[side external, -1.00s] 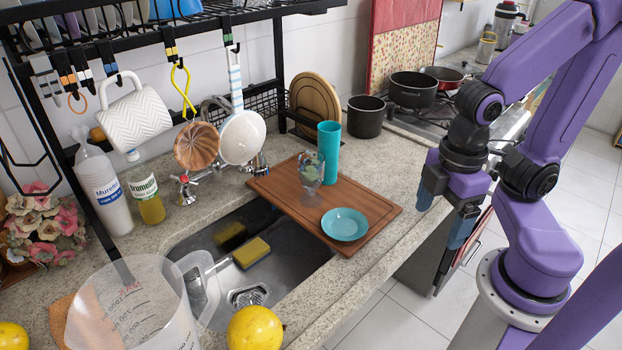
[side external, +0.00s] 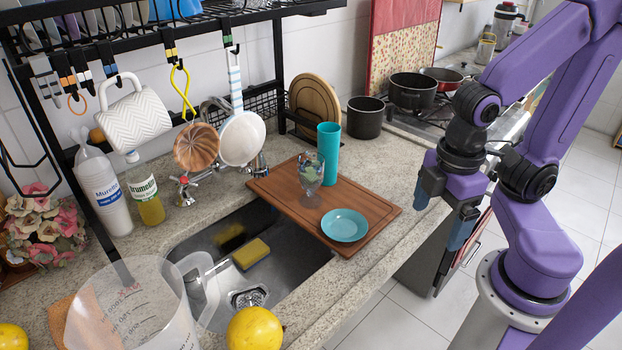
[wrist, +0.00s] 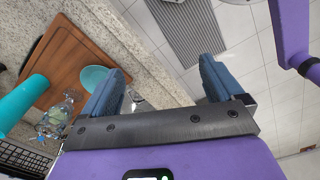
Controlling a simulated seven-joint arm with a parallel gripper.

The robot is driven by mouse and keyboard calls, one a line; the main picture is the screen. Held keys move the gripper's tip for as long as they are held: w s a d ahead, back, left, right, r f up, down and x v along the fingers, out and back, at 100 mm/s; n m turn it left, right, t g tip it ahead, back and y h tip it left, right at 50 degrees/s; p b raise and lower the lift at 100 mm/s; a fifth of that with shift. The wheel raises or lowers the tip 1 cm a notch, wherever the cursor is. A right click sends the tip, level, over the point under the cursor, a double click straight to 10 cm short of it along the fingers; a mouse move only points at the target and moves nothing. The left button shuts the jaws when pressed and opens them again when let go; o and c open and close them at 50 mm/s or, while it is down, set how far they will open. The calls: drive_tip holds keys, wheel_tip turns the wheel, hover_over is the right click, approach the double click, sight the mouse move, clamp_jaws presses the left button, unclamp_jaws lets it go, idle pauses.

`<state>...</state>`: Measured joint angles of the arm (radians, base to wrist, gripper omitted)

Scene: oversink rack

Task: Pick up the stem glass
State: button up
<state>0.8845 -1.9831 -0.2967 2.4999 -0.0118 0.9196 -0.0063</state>
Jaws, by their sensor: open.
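The clear stem glass (side external: 310,174) stands upright on the wooden board (side external: 283,204), left of the teal tumbler (side external: 328,153) and behind the teal saucer (side external: 345,225). In the wrist view the stem glass (wrist: 58,115) shows at the left, outside my jaws, near the tumbler (wrist: 20,102). My gripper (side external: 440,210) is open and empty, to the right of the board and beyond the counter's front edge. In the wrist view my blue fingers (wrist: 165,80) are spread wide, with counter edge and floor behind them. The saucer (wrist: 93,78) is partly hidden by the left finger.
The board spans the right part of the sink (side external: 265,265), which holds a yellow sponge (side external: 251,254). A black rack (side external: 210,22) with a hanging mug, strainer and copper mould overhangs the counter. Dark pots (side external: 366,117) stand behind. A jug (side external: 135,310) and yellow fruit (side external: 255,328) are in front.

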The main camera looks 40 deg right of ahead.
drive_tip(key=w+f+n+t+h, duration=0.1)
drive_tip(key=w+n+t+h, duration=0.2)
drive_tip(key=w+n+h, duration=0.55)
drive_tip(key=n+t, duration=0.6)
approach(311, 161)
drive_tip(key=shift+w+d+f+h, duration=0.35)
drive_tip(key=shift+w+d+f, duration=0.7)
drive_tip(key=shift+f, duration=0.1)
drive_tip(key=shift+x, duration=2.85)
drive_tip(key=shift+w+a, duration=0.15)
drive_tip(key=c, duration=1.1)
drive_tip(key=shift+r, duration=0.15)
